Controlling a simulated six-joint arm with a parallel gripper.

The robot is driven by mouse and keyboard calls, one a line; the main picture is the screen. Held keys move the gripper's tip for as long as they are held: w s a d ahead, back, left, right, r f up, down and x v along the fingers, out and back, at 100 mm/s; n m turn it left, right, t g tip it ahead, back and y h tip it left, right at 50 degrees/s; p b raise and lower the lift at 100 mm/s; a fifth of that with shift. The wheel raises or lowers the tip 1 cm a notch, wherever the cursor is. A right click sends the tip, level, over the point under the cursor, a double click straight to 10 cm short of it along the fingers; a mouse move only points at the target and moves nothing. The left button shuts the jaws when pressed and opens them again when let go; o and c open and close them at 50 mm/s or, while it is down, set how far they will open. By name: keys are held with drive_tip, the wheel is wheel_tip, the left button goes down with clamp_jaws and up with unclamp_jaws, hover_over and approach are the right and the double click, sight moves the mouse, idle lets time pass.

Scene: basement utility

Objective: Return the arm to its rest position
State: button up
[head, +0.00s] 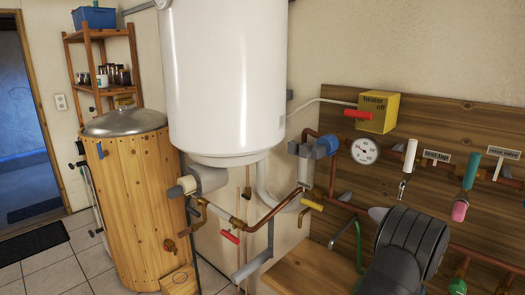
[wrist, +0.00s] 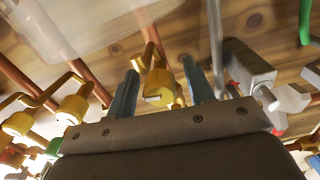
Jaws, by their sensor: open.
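My gripper (wrist: 160,66) shows in the wrist view as two upright blue-grey fingers, spread apart. A yellow fitting (wrist: 158,86) on a copper pipe appears in the gap between them; I cannot tell how far beyond the fingertips it lies. Nothing is seen gripped. In the head view my dark arm rises at the lower right, in front of the wooden pipe board (head: 465,130). The fingers cannot be made out clearly there.
Valves with coloured handles, copper pipes and a gauge (head: 365,150) crowd the board around my arm. A yellow "heater off" box (head: 379,113) sits above.

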drive_tip(key=n, duration=0.4)
drive_tip(key=shift+n, duration=2.6)
